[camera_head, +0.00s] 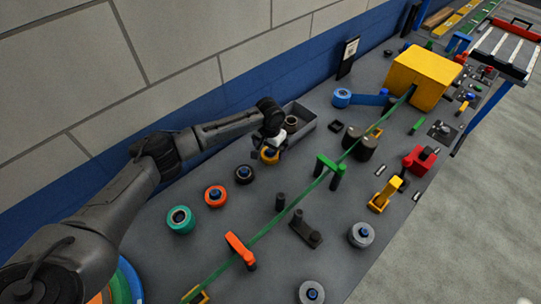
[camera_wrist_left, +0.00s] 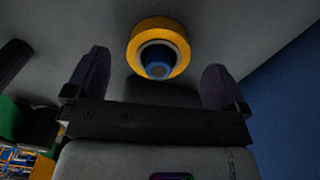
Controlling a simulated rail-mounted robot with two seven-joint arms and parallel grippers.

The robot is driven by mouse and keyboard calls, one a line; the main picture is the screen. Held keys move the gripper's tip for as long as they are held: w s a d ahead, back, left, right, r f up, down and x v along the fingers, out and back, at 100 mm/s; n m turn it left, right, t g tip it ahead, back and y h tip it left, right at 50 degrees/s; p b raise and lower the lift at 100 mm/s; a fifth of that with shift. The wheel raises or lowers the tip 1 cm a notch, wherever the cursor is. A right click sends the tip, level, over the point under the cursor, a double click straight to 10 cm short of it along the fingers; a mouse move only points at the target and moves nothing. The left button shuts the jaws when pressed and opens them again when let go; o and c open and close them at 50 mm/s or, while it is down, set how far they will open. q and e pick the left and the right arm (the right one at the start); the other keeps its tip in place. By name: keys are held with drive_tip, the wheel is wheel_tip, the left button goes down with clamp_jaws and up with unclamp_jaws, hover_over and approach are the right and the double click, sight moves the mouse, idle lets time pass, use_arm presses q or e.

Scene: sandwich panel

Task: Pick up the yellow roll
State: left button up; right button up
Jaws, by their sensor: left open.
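The yellow roll (camera_head: 269,156) lies on the grey panel, partly hidden under my left gripper (camera_head: 272,146) in the head view. In the left wrist view the yellow roll (camera_wrist_left: 159,48) is a thick ring with a blue core, just beyond the fingers. My left gripper (camera_wrist_left: 155,82) is open, with one dark finger on each side and the roll centred ahead of the gap. Nothing is between the fingers that I can make out as held. My right gripper is in neither view.
Black (camera_head: 244,174), orange (camera_head: 215,195) and teal (camera_head: 180,219) rolls line the panel beside the yellow one. A grey bin (camera_head: 303,126) stands close behind the gripper. A green cord (camera_head: 278,217) crosses the panel. A blue wall strip (camera_head: 240,92) runs along the left edge.

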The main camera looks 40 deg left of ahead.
use_arm(q)
drive_tip(key=shift+f, duration=1.65)
drive_tip(key=c, duration=1)
wheel_tip(320, 180, up, 9)
drive_tip(key=shift+r+p, duration=0.1)
drive_tip(key=shift+p, duration=0.65)
drive_tip(key=shift+r, duration=0.45)
